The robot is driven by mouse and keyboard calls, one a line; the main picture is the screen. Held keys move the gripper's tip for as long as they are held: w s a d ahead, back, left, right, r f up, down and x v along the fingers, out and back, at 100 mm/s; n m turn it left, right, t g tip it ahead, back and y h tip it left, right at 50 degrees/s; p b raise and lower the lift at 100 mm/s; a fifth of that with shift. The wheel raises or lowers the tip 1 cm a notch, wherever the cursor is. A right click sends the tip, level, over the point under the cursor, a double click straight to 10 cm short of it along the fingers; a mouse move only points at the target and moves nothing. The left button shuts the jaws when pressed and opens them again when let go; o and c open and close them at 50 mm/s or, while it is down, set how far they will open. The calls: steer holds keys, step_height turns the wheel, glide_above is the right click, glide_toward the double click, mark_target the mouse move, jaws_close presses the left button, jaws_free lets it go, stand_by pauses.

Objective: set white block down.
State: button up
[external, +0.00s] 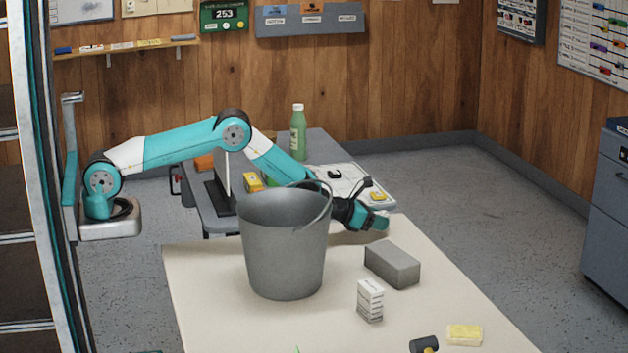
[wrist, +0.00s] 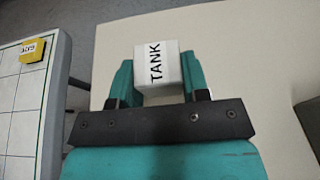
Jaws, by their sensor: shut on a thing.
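My gripper (external: 378,221) is at the far right edge of the cream table (external: 205,300), beyond the grey bucket. In the wrist view its two teal fingers (wrist: 156,82) are shut on a white block (wrist: 157,62) marked TANK. The block sits between the fingers with its lettered face toward the camera. In the external view I cannot make out the block at the gripper. The wrist view shows cream tabletop beyond the block; the gap between them cannot be judged.
A grey bucket (external: 283,245) stands beside my forearm. A grey brick (external: 392,265), a white printed box (external: 370,301), a yellow sponge (external: 464,335) and a dark hammer head (external: 424,345) are on the cream table. A desk behind holds a green bottle (external: 298,132) and a gridded board (wrist: 22,110).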

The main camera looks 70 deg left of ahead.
steer(key=shift+f, duration=0.85)
steer(key=shift+r, duration=0.2)
steer(key=shift+f, duration=0.15)
steer(key=o, duration=1)
steer(key=shift+o, duration=0.2)
steer(key=shift+s+r, duration=0.2)
steer(key=shift+r, duration=0.05)
steer(key=v, duration=1.1)
steer(key=shift+s+r, duration=0.15)
steer(key=shift+s, duration=0.1)
